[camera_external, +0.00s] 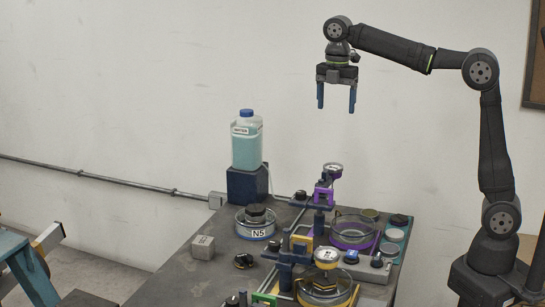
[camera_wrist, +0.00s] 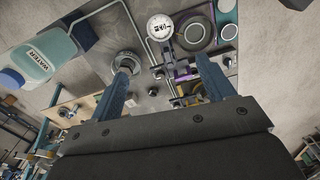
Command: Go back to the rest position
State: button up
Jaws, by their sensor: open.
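My gripper (camera_external: 336,97) hangs high above the back of the table, with its two blue fingers pointing down. The fingers are apart with nothing between them. In the wrist view my gripper (camera_wrist: 165,80) shows both fingers spread, with the bench far below. My arm reaches in from the right and is bent at the elbow. The gripper touches nothing.
The dark table (camera_external: 190,270) holds lever frames with a purple-ringed dish (camera_external: 352,232) and a yellow-ringed dish (camera_external: 326,292). A water bottle (camera_external: 247,140) stands on a blue block. A weight marked N5 (camera_external: 257,222) and a grey cube (camera_external: 203,247) sit left. Air around the gripper is clear.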

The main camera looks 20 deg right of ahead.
aim_at(332, 165)
notch_tip(332, 165, down, 18)
jog(key=shift+r, duration=0.2)
dwell(0.4)
jog(key=m, duration=1.1)
jog(key=shift+m, duration=0.4)
jog(key=m, duration=0.4)
dwell(2.2)
